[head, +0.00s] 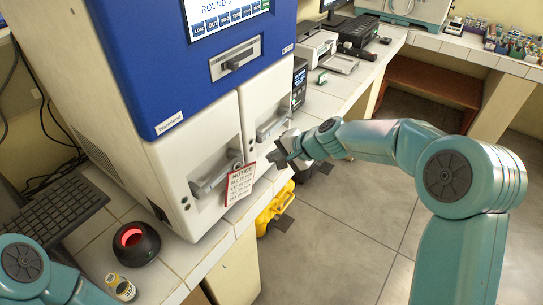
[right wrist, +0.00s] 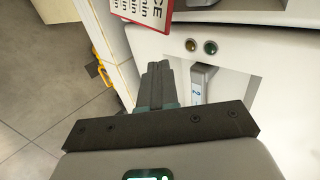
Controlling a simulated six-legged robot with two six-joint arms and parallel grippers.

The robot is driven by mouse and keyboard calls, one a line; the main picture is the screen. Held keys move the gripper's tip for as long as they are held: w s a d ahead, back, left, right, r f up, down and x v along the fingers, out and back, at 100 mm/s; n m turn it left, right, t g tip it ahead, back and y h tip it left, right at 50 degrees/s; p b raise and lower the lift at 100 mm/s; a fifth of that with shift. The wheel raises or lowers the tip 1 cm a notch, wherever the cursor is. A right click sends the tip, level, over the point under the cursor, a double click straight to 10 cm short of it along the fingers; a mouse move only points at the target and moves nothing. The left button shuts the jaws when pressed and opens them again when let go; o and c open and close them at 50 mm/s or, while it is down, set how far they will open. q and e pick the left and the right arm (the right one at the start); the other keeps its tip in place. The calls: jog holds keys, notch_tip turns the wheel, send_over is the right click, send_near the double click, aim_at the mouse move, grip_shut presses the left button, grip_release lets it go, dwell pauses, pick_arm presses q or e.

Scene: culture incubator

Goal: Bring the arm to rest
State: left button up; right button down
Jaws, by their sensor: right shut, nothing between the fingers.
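My right arm (head: 380,138) reaches in from the right across the front of the incubator (head: 150,65). My right gripper (head: 288,152) is close to the handle of the incubator's right-hand door and holds nothing. In the right wrist view its dark fingers (right wrist: 159,82) are together, near the white front with a recessed handle marked 2 (right wrist: 199,82). I cannot tell whether the fingers touch it. The incubator's lower doors look closed. Part of my left arm shows at the lower left of the head view; its gripper is out of frame.
A notice card (head: 240,184) hangs at the left door handle (head: 213,180). A black device with a red glow (head: 133,243), a small vial (head: 120,287) and a keyboard (head: 50,212) are on the tiled bench.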

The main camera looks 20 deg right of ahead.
pick_arm(q)
jog(key=shift+f+b, duration=0.45)
jog(key=shift+f, duration=0.1)
pick_arm(e)
jog(key=v, duration=0.8)
jog(key=shift+r, duration=0.5)
jog(key=s+a+f+n+g+h, duration=0.15)
jog(key=s+f, duration=0.25)
jog(key=f, duration=0.7)
jog(key=s+a+f+n+g+h, duration=0.15)
jog(key=s+f, duration=0.25)
jog(key=f, duration=0.7)
pick_arm(q)
jog(key=c, duration=0.5)
jog(key=shift+o, duration=0.2)
jog(key=shift+a, duration=0.15)
pick_arm(e)
jog(key=s+a+f+n+g, duration=0.2)
jog(key=s+f, duration=0.4)
jog(key=s, duration=0.4)
jog(key=s+a+f+n+g+y, duration=0.1)
jog(key=s+a+f+n+g, duration=0.1)
jog(key=s+f, duration=0.5)
jog(key=s+a+n, duration=0.1)
jog(key=s+a, duration=0.1)
jog(key=s, duration=0.1)
jog(key=shift+a+f, duration=0.2)
jog(key=shift+a, duration=0.05)
